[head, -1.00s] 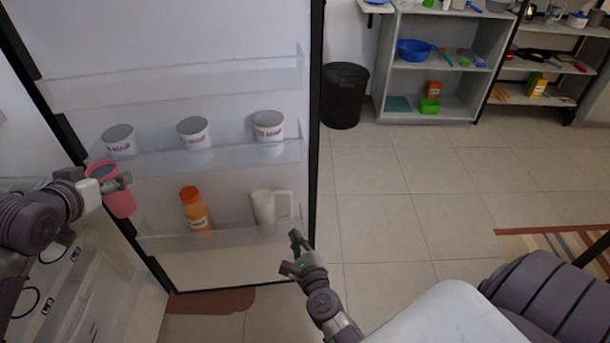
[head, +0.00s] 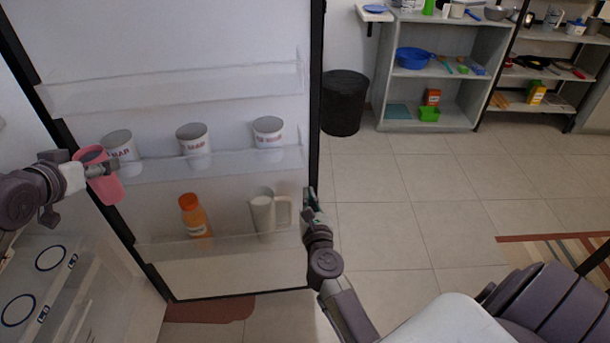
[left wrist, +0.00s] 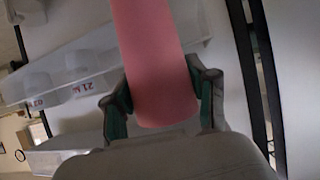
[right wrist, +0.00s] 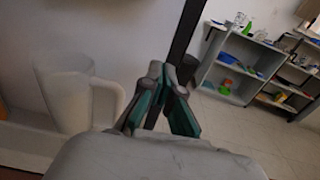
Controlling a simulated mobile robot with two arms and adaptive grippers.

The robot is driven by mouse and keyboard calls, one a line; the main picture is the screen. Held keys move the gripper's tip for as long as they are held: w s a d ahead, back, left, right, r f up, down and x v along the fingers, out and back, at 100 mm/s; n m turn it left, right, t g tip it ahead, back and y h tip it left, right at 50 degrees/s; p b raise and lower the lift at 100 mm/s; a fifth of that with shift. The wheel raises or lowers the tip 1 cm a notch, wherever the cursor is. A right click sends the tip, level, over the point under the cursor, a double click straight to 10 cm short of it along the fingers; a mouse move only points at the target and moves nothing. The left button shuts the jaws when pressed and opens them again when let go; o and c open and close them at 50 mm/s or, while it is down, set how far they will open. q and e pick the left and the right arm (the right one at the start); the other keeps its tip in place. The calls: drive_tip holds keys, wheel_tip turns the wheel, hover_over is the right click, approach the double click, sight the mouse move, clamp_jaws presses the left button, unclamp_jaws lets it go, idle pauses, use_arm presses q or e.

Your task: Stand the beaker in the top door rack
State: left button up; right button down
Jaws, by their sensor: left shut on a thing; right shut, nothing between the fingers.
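The pink beaker (head: 108,188) is held in my left gripper (head: 104,169), in front of the left end of the fridge door's middle rack. In the left wrist view the beaker (left wrist: 158,70) sits between both fingers. The top door rack (head: 180,88) is a clear, empty ledge, higher than the beaker. My right gripper (head: 311,200) is by the door's right edge, right of the white jug (head: 262,217). In the right wrist view its fingers (right wrist: 162,75) meet at the tips with nothing between them.
The middle rack (head: 225,160) carries white pots, one being this middle pot (head: 193,146). The lower rack (head: 225,240) holds an orange bottle (head: 194,216) and the jug. A black bin (head: 344,103) and grey shelves (head: 480,95) stand behind.

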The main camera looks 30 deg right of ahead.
sight(305, 177)
drive_tip(key=x, duration=0.7)
drive_tip(key=shift+w+d, duration=0.1)
drive_tip(key=shift+w, duration=0.2)
